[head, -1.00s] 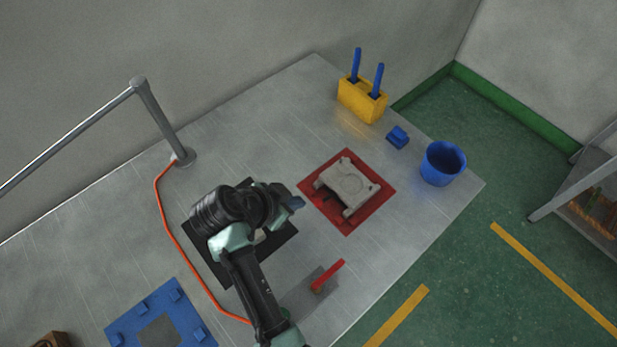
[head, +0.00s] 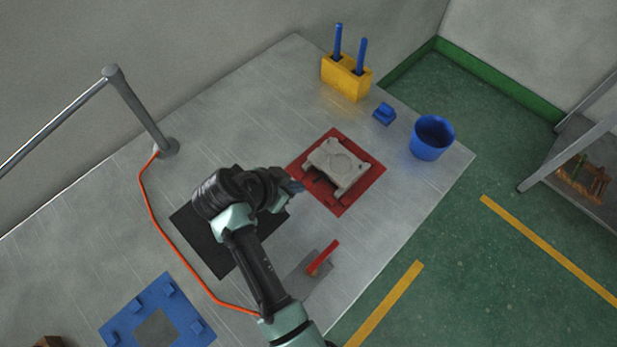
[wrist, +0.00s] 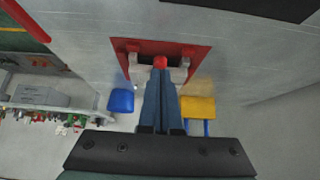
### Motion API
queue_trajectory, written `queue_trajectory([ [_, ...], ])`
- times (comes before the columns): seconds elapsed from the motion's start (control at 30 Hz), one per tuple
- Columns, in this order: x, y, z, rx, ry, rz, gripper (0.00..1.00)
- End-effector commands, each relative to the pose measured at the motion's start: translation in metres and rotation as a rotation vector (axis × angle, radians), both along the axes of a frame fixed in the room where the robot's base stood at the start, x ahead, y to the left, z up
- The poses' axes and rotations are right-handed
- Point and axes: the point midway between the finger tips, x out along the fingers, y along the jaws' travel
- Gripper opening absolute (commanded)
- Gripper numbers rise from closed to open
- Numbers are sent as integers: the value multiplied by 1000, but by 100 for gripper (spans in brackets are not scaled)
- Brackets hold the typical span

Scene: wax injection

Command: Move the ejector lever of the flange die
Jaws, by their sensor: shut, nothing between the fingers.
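The flange die (head: 338,166), a pale grey block, sits on a red base plate (head: 345,207). In the wrist view the red plate (wrist: 122,46) is ahead of my fingers, and the die is mostly hidden behind them. A red knob (wrist: 160,62), seemingly the ejector lever's end, shows right at my fingertips; I cannot tell whether they touch it. My gripper (head: 298,187) is shut and empty, at the left edge of the red plate. It also shows in the wrist view (wrist: 160,74), its fingers together and pointing at the die.
A yellow block (head: 346,80) with blue rods, a small blue piece (head: 384,113) and a blue bucket (head: 432,138) stand beyond.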

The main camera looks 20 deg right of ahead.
Motion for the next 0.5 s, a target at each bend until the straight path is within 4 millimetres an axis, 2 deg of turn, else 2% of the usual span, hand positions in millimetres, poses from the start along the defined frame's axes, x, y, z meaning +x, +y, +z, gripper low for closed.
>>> queue_trajectory([
  [0.03,1,-4,-11,0,0,-2,0],
  [0.2,5,-13,-22,1,0,0,0],
  [0.5,6,-18,-25,0,0,0,0],
])
